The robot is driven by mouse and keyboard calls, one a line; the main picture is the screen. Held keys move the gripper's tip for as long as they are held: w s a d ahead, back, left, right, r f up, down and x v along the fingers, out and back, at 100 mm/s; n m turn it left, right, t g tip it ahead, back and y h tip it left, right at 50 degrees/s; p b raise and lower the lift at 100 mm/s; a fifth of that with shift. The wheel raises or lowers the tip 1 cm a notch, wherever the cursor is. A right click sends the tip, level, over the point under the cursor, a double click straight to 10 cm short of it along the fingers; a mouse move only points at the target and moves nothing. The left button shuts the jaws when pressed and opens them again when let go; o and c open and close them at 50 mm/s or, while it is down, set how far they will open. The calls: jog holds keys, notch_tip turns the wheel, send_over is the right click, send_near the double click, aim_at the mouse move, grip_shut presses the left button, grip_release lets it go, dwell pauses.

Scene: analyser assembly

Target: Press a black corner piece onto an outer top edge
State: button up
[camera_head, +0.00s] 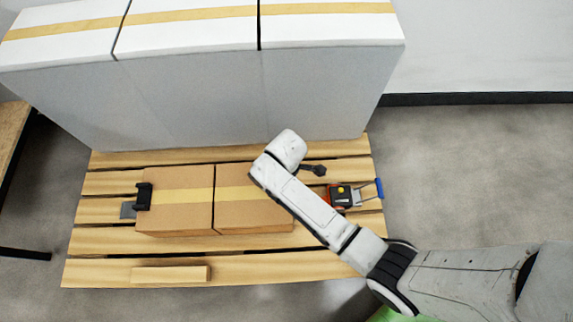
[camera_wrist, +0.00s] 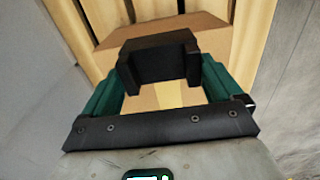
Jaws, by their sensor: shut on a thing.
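My gripper (camera_wrist: 160,78) has green fingers and is shut on a black corner piece (camera_wrist: 158,57) in the wrist view. The piece sits between the fingertips above a cardboard box (camera_wrist: 212,28); I cannot tell whether they touch. In the head view my arm covers the gripper and part of the right cardboard box (camera_head: 250,212). The left cardboard box (camera_head: 175,212) stands against it, with yellow tape across both tops. Another black corner piece (camera_head: 143,197) sits on the left box's outer left top edge.
The boxes stand on a slatted wooden pallet (camera_head: 90,240). Tall white boxes (camera_head: 190,95) rise behind them. A strapping tool (camera_head: 344,195) with a blue handle lies to the right, near a small dark item (camera_head: 313,170). A wooden block (camera_head: 170,275) lies at the front.

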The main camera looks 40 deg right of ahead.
jog(key=shift+f, duration=0.2)
jog(key=shift+f+b, duration=0.45)
jog(key=shift+f, duration=0.25)
jog(key=shift+f+b, duration=0.75)
jog(key=shift+f, duration=0.7)
dwell(0.5)
jog(key=o, duration=0.7)
notch_tip(320, 180, up, 7)
jog(key=p, duration=0.8)
